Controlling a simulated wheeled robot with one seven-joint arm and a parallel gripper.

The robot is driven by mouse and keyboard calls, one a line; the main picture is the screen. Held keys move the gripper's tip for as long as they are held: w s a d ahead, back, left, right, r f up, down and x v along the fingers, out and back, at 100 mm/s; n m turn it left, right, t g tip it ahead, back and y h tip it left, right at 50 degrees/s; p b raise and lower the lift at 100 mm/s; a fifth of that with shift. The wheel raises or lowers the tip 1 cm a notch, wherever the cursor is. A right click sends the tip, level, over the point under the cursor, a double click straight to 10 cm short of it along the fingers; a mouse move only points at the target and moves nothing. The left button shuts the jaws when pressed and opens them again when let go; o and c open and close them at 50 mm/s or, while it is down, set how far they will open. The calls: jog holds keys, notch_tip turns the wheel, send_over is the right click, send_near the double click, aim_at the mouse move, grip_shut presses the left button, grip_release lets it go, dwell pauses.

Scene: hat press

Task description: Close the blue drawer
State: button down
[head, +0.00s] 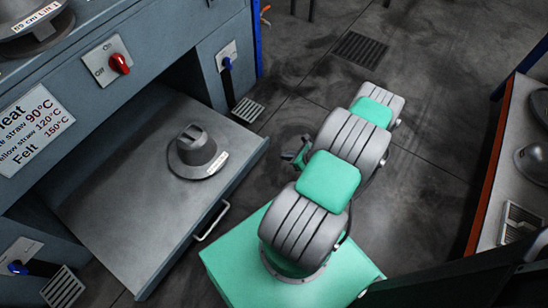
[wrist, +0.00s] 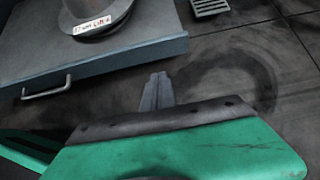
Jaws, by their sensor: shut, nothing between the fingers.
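The blue-grey drawer (head: 105,215) stands pulled out of the cabinet in the head view. A silver handle (head: 212,221) is on its front face. In the wrist view the drawer front (wrist: 120,58) crosses the upper left, with the handle (wrist: 46,90) at the left. A grey hat block (head: 197,153) with a white label stands on the drawer; its lower part (wrist: 95,18) shows in the wrist view. In the head view my gripper (head: 297,154) is partly hidden by my arm.
The blue-grey cabinet (head: 130,75) carries a red switch (head: 119,63) and a blue-handled lever (head: 227,63). Floor grates (head: 247,110) lie near it. A bench with a red edge (head: 490,150) stands at the right. The floor beyond my arm is clear.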

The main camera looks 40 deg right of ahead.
aim_at(260, 151)
jog(key=b+x, duration=0.1)
jog(key=x, duration=0.2)
jog(key=r+b+x, duration=0.1)
jog(key=x, duration=0.3)
jog(key=w+b+x, duration=0.1)
jog(key=x, duration=0.3)
jog(key=shift+w+a, duration=0.15)
jog(key=shift+a, duration=0.05)
jog(key=shift+w+a+r, duration=0.2)
jog(key=shift+w, duration=0.4)
jog(key=shift+w, duration=0.1)
